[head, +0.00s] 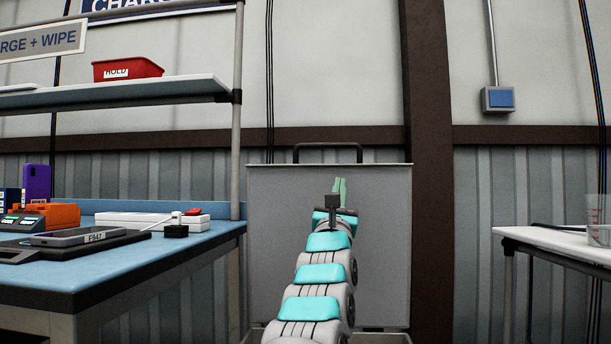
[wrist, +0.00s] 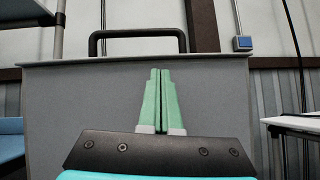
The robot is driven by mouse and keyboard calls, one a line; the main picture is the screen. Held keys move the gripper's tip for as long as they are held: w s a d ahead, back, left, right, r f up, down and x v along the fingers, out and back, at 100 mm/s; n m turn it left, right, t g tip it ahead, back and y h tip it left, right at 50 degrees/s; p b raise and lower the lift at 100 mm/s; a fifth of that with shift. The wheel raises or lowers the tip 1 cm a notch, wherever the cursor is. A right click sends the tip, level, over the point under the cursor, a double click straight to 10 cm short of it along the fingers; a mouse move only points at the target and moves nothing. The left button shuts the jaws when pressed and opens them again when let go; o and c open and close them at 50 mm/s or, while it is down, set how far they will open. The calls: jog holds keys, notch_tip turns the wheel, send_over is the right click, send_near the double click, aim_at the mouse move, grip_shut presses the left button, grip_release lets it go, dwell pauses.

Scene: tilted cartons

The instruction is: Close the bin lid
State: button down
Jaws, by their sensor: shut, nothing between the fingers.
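The bin lid (head: 377,242) is a grey panel standing upright, so the bin is open. Its dark handle (head: 328,146) sticks up from its top edge. The bin's rim (head: 390,338) just shows at the bottom of the head view; the rest of the bin is out of view. My gripper (head: 340,186) is shut and empty, in front of the lid's upper part and below the handle. In the wrist view my green fingers (wrist: 159,75) are together against the grey lid (wrist: 70,105), with the handle (wrist: 137,34) above. I cannot tell whether they touch the lid.
A blue-topped workbench (head: 110,262) with devices stands at left, under a shelf (head: 120,93) with a red bin (head: 127,69). A white table (head: 560,243) stands at right. A brown post (head: 427,120) is behind the lid's right side.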

jog(key=a+n+t+y, duration=0.2)
jog(key=a+n+y, duration=0.1)
jog(key=a, duration=0.1)
notch_tip(320, 180, up, 8)
jog(key=p, duration=0.3)
send_over(319, 182)
jog(key=shift+d+f, duration=0.1)
jog(key=shift+d, duration=0.2)
